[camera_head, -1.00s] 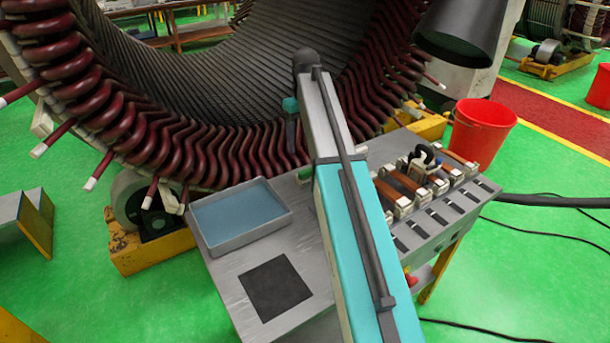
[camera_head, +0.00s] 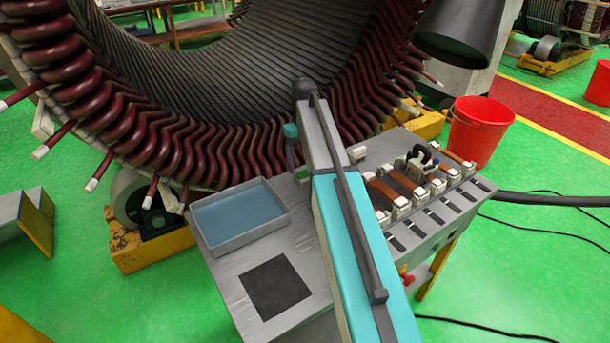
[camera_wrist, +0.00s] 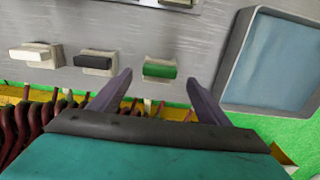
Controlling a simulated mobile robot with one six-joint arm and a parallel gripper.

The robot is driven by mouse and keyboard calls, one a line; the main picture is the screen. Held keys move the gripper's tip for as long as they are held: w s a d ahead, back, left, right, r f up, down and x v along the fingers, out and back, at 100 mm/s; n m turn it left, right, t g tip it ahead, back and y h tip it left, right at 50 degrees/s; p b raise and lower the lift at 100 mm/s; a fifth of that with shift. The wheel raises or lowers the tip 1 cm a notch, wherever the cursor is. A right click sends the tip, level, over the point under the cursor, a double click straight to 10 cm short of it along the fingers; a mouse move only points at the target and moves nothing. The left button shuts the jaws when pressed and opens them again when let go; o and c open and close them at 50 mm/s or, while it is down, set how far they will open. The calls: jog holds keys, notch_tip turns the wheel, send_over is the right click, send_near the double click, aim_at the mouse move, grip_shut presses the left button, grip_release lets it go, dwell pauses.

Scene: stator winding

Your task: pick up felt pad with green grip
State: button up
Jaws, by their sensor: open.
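The felt pad with green grip (camera_wrist: 160,69) shows in the wrist view, at the near edge of the metal cart top.
In the wrist view, a black-grip pad (camera_wrist: 94,61) and a white-grip pad (camera_wrist: 36,55) sit left of the green one. A blue-lined tray (camera_head: 240,216) stands on the cart, close to the right finger. The large stator (camera_head: 110,125) rises behind the cart.

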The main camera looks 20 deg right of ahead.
aim_at(305, 172)
jog(key=shift+f, duration=0.4)
jog(key=shift+f, duration=0.1)
jog(key=shift+w+f+p, duration=0.1)
jog(key=shift+f+p, duration=1.2)
jog(key=shift+f, duration=1.2)
jog(key=c, duration=1.2)
jog(key=shift+o, duration=0.2)
jog(key=shift+r, duration=0.15)
jog(key=shift+r+b, duration=1.55)
jog(key=shift+r, duration=3.35)
